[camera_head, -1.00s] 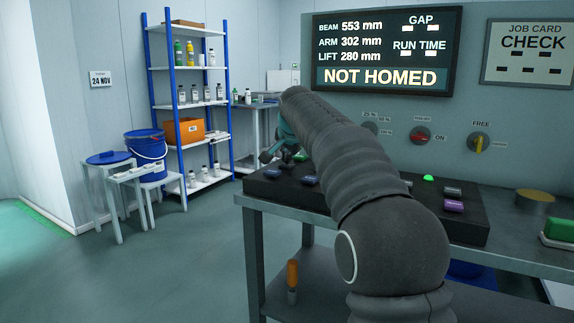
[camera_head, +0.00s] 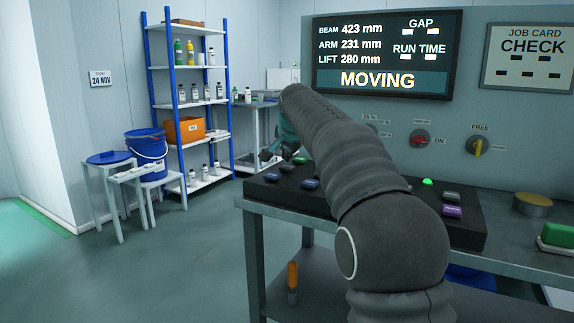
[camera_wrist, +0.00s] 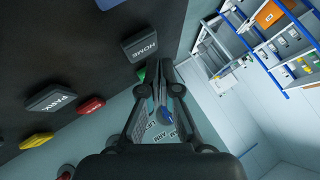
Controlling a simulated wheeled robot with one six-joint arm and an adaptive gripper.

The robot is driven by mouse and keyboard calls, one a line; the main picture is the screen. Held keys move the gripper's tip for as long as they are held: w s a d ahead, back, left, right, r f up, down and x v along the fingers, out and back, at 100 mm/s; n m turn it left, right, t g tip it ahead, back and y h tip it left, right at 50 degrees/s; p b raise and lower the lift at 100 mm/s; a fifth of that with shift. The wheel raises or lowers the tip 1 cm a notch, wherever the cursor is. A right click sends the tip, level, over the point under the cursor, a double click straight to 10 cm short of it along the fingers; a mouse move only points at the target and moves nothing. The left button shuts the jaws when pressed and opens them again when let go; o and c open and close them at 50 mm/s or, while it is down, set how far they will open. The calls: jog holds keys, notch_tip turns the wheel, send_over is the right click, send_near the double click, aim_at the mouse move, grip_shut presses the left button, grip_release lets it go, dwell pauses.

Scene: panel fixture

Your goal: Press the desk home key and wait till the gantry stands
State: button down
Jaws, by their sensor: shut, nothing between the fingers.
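The grey HOME key (camera_wrist: 141,46) shows at the upper middle of the wrist view, on the dark key desk (camera_wrist: 60,45). My gripper (camera_wrist: 160,68) is shut and empty, its tips close by the HOME key; I cannot tell whether they touch it. In the head view my gripper (camera_head: 268,154) is small, over the far left end of the desk (camera_head: 262,188), partly hidden by my arm. The wall display (camera_head: 378,80) reads MOVING, with BEAM 423 mm, ARM 231 mm and LIFT 280 mm. The gantry itself is not clearly in view.
The PARK key (camera_wrist: 54,98), a red key (camera_wrist: 91,106) and a yellow key (camera_wrist: 37,140) sit nearby on the desk. A green light (camera_head: 428,181) glows there. A red knob (camera_head: 420,138) and a yellow knob (camera_head: 478,146) are on the panel. Shelves (camera_head: 188,102) stand at left.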

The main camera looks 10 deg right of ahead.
notch_tip(320, 180, up, 3)
jog(key=p, duration=0.3)
jog(key=shift+r+p, duration=0.3)
jog(key=shift+r, duration=0.75)
jog(key=shift+s+d, duration=0.1)
jog(key=shift+s, duration=0.3)
jog(key=n+g, duration=0.1)
jog(key=n, duration=0.1)
send_near(288, 167)
jog(key=s, duration=0.1)
jog(key=s+d, duration=0.1)
jog(key=s, duration=0.1)
jog(key=s+d, duration=0.1)
jog(key=s, duration=0.1)
jog(key=shift+r, duration=0.4)
jog(key=s+f+n+g, duration=0.1)
jog(key=s+f+n, duration=0.1)
jog(key=s+f, duration=0.5)
jog(key=s+d+f+n, duration=0.1)
jog(key=s+f, duration=0.6)
jog(key=s, duration=1)
jog(key=s+d+f+n+g, duration=0.1)
jog(key=s+f+n, duration=0.3)
jog(key=s+f, duration=0.4)
jog(key=s, duration=0.4)
jog(key=shift+s+d+g, duration=0.25)
jog(key=shift+g, duration=0.05)
